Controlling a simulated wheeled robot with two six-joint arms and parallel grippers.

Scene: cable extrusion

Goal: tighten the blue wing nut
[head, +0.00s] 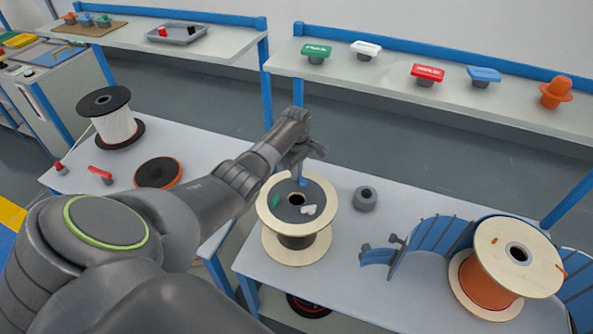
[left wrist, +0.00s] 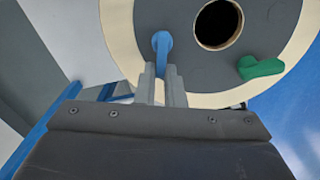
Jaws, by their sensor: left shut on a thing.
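The blue wing nut (left wrist: 162,42) is on the grey top face of a cable spool (head: 269,222) with pale wooden flanges. It also shows in the head view (head: 304,182), just under my left gripper (head: 305,172). In the left wrist view the fingers of my left gripper (left wrist: 163,85) are shut on the blue wing nut, whose rounded far end sticks out beyond the fingertips. A green wing nut (left wrist: 261,68) and a white wing nut (head: 309,210) sit on the same face around the central hole. My right gripper is not in view.
A small grey cylinder (head: 365,198) stands right of the spool. A blue cable chain (head: 436,234) and an orange cable spool (head: 484,290) are at the right. A shelf behind holds several coloured knobs, including a green one (head: 316,52) and an orange one (head: 555,92).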

